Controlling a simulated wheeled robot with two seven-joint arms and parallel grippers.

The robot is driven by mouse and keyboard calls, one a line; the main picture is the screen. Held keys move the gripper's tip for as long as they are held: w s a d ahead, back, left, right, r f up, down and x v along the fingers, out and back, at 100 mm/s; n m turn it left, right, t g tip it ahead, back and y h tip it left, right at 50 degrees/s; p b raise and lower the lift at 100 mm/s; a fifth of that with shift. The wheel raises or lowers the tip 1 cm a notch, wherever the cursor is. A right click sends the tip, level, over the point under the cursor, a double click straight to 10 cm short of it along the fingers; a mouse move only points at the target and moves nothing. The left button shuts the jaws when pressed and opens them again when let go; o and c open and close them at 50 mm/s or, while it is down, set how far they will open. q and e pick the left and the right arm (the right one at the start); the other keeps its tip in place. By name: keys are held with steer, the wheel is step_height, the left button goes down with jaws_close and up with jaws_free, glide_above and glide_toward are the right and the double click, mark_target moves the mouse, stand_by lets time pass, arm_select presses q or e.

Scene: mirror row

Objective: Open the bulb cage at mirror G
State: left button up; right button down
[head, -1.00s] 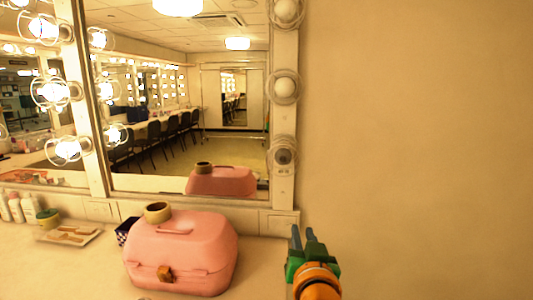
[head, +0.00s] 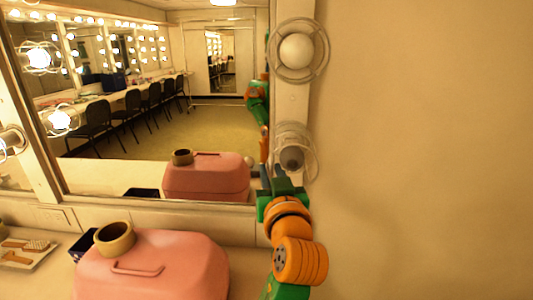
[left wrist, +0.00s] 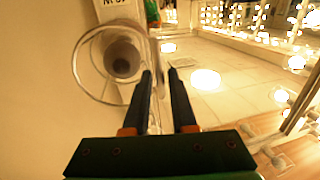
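The bulb cage (head: 309,136) is a round wire cage low on the mirror's right post, over a grey socket (head: 291,158) with no lit bulb. In the left wrist view the cage (left wrist: 79,60) is a clear ring around the dark socket (left wrist: 122,62). My left gripper (head: 273,171) is just below the cage, fingers up, open and empty. In the left wrist view its fingertips (left wrist: 160,72) are right of the ring; the left one is close to its edge, and I cannot tell if they touch. The cage looks closed. My right gripper is not in view.
A second cage (head: 273,50) with an unlit white bulb is above on the post. A pink case (head: 190,262) with a tape roll (head: 115,238) on top stands on the counter left of my arm. The mirror (head: 190,130) is close on the left; bare wall (head: 430,150) is on the right.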

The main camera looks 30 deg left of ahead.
arm_select(q)
steer(key=shift+w+a+r+p, duration=0.55)
steer(key=shift+w+a+r, duration=0.05)
steer(key=shift+w, duration=0.1)
steer(key=shift+w+a+f, duration=0.25)
steer(key=shift+w+a, duration=0.1)
steer(key=shift+w, duration=0.15)
steer(key=shift+w+a+f, duration=0.25)
steer(key=shift+w+a, duration=0.05)
steer(key=shift+w, duration=0.15)
steer(key=shift+s+d+r, duration=0.1)
steer(key=shift+d, duration=0.05)
jaws_close()
